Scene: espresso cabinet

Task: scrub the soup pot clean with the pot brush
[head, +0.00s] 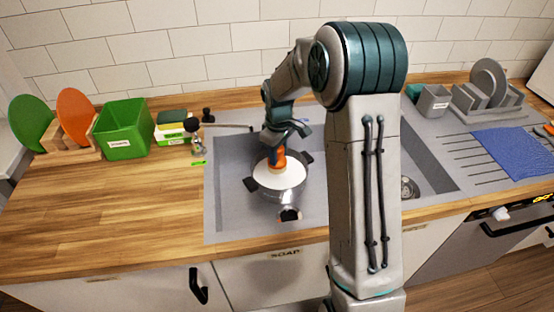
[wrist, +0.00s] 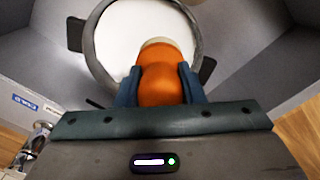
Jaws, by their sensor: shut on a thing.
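The soup pot (head: 283,196) stands in the left sink basin, grey metal with dark side handles; its rim (wrist: 97,62) shows in the wrist view. My gripper (head: 277,150) is above the pot, its blue fingers shut on the orange handle of the pot brush (head: 276,160). The handle (wrist: 163,78) also shows between the fingers in the wrist view. A broad white round surface fills the pot's mouth below the handle; I cannot tell whether it is the brush head or the pot's inside. The bristles are hidden.
The sink's basin (head: 228,208) has walls around the pot. The faucet (head: 225,125) stands behind it at the left. A green bin (head: 124,130) and sponges (head: 172,122) are on the left counter. A blue cloth (head: 512,148) lies on the right drainer. The front left counter is clear.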

